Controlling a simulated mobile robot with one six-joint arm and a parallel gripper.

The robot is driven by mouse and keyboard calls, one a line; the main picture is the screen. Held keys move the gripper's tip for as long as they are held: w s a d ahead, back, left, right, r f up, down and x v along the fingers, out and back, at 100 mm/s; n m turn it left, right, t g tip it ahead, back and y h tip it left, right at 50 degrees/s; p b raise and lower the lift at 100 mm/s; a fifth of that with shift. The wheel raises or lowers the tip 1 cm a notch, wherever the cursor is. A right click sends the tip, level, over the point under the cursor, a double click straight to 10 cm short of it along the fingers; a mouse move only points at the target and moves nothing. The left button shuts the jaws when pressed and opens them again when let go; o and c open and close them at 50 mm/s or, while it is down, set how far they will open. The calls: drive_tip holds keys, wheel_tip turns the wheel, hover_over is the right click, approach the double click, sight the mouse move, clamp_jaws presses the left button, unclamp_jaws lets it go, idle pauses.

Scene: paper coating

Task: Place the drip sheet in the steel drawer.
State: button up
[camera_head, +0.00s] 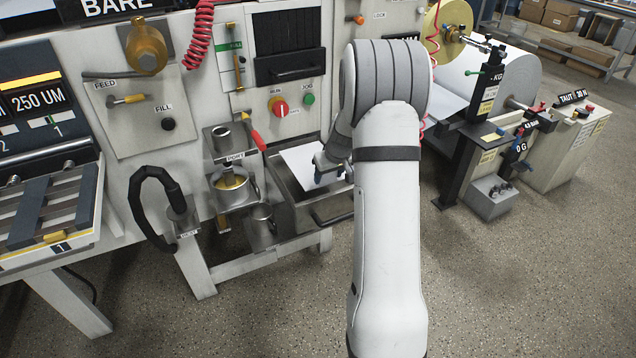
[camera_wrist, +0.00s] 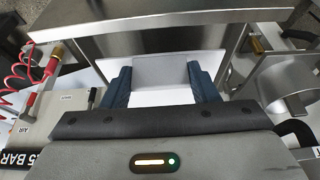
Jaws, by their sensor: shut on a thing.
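The drip sheet, a flat white sheet (camera_head: 299,160), lies over the opening of the pulled-out steel drawer (camera_head: 283,200) in the head view. My gripper (camera_head: 327,174) is at the sheet's right side and partly hidden by my own arm. In the wrist view, the blue fingers of my gripper (camera_wrist: 160,78) are on either side of the pale sheet (camera_wrist: 160,97) and are shut on it. Steel drawer walls (camera_wrist: 232,50) show around the fingers. I cannot tell whether the sheet touches the drawer floor.
A steel cup (camera_head: 262,228) and a pot with yellow contents (camera_head: 232,185) hang just left of the drawer. A black hose loop (camera_head: 150,195) is farther left. A large paper roll (camera_head: 500,75) stands at the right. The floor (camera_head: 480,290) in front is clear.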

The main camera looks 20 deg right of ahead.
drive_tip(key=shift+f, duration=3.3)
drive_tip(key=shift+f+b, duration=0.1)
drive_tip(key=shift+b, duration=0.3)
drive_tip(key=o, duration=1)
